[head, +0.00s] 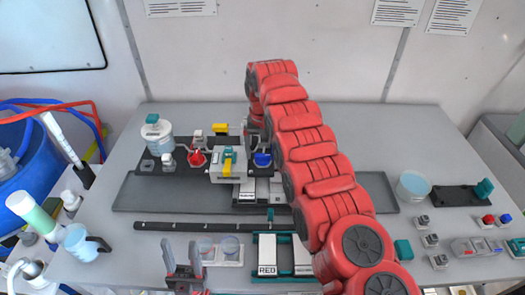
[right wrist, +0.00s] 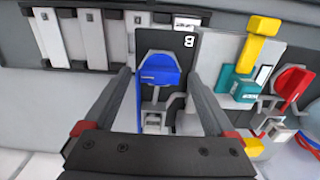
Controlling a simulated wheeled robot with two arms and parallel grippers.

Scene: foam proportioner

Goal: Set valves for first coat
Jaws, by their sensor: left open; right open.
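The blue valve handle (head: 262,158) sits on the right side of the proportioner block. In the right wrist view the blue handle (right wrist: 158,70) lies between the open fingers of my right gripper (right wrist: 160,80), on a dark plate marked B, with a gap on each side. The teal valve with a yellow bar (head: 228,160) is in the middle; it also shows in the right wrist view (right wrist: 240,85). The red valve handle (head: 197,158) is on the left, and it shows in the right wrist view (right wrist: 292,85). My left gripper (head: 182,258) is open and empty at the front.
A RED-labelled tray (head: 267,271) lies at the front. A jar with a teal cap (head: 157,133) stands left of the valves, a clear tub (head: 412,186) to the right. My red right arm crosses the table's middle.

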